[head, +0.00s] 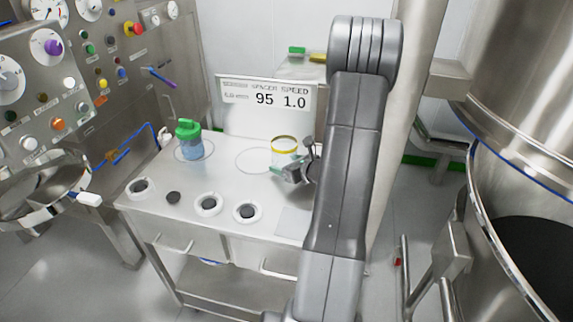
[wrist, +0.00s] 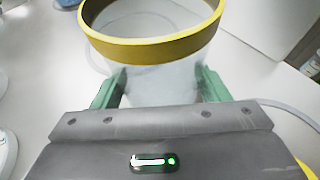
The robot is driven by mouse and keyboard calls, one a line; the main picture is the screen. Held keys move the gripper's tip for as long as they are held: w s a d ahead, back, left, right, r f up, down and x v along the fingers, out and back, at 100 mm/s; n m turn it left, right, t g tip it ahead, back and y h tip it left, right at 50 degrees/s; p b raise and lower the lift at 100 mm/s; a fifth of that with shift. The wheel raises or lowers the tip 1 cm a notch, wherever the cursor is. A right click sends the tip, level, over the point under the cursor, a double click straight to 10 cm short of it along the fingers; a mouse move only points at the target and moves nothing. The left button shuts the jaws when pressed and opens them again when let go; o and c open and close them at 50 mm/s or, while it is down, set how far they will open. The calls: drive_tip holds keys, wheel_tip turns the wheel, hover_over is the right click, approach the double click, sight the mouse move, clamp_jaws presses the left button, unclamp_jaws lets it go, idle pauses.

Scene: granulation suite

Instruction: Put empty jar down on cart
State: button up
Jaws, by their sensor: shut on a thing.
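The empty jar (head: 284,148) is clear with a yellow rim and an open top. It is upright over the right part of the cart top (head: 222,180); I cannot tell whether its base touches the surface. My gripper (head: 280,171) is shut on the jar from the front right. In the wrist view the jar (wrist: 152,62) stands between the two green fingers (wrist: 160,88), one on each side of its clear wall. The jar's lower part is partly hidden by the gripper.
A green-lidded jar with blue contents (head: 190,142) stands in a marked circle at the cart's left. An empty marked circle (head: 252,161) lies left of my gripper. Several round holders (head: 208,205) line the front edge. A sign (head: 266,104) stands at the back.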

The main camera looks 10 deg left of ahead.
drive_tip(key=shift+f, duration=0.2)
drive_tip(key=o, duration=1.7)
drive_tip(key=shift+r, duration=0.1)
drive_tip(key=shift+r, duration=0.2)
drive_tip(key=v, duration=1.2)
drive_tip(key=shift+f+b, duration=0.1)
drive_tip(key=shift+b, duration=0.2)
